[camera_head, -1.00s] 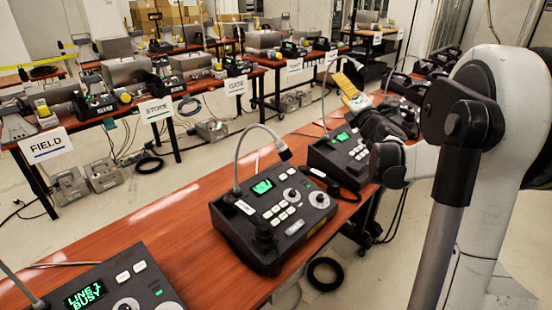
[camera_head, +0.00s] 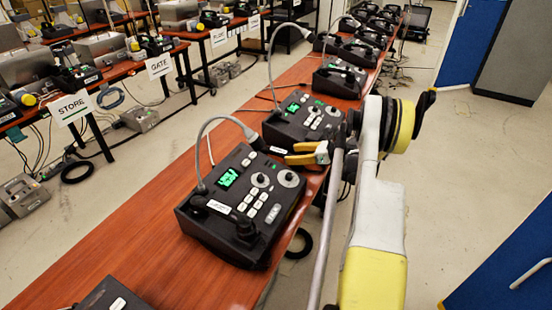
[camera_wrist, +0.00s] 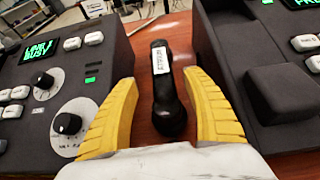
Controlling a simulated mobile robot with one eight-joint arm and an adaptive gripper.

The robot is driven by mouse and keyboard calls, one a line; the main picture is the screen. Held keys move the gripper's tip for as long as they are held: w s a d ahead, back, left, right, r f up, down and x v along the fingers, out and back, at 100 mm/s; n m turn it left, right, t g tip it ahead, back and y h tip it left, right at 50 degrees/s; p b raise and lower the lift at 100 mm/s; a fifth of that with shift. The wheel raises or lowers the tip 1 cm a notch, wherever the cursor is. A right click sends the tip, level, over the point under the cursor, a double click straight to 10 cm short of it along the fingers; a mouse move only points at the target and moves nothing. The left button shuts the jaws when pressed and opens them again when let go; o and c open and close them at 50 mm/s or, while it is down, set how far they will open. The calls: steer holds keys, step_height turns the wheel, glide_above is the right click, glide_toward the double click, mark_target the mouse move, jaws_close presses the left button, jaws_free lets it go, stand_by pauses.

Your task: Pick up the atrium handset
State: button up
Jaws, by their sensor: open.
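A black handset (camera_wrist: 168,100) with a white label lies on the wooden desk between two dark consoles. The label is too small to read for certain. My gripper (camera_wrist: 160,78) is open, with one yellow finger on each side of the handset in the wrist view. I cannot tell whether either finger touches it. In the head view my gripper (camera_head: 293,153) is low between the near console and the one behind it. The handset's white label (camera_head: 278,150) shows just left of the fingertips; the rest is mostly hidden.
The near console (camera_head: 238,232) and the console behind it (camera_head: 300,125) closely flank my gripper. Gooseneck microphones rise from both, one bending near the fingers. More consoles line the desk (camera_head: 145,255). Other desks with signs stand at left. Open floor lies at right.

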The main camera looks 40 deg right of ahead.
mark_target(283, 152)
steer(key=b+x, duration=0.1)
steer(key=x, duration=0.3)
steer(key=r+b+x, duration=0.1)
steer(key=x, duration=0.2)
steer(key=shift+w+d+b, duration=0.1)
steer(key=shift+w+b, duration=0.1)
steer(key=shift+b, duration=0.15)
steer(key=shift+r, duration=0.1)
steer(key=shift+c, duration=0.2)
jaws_close()
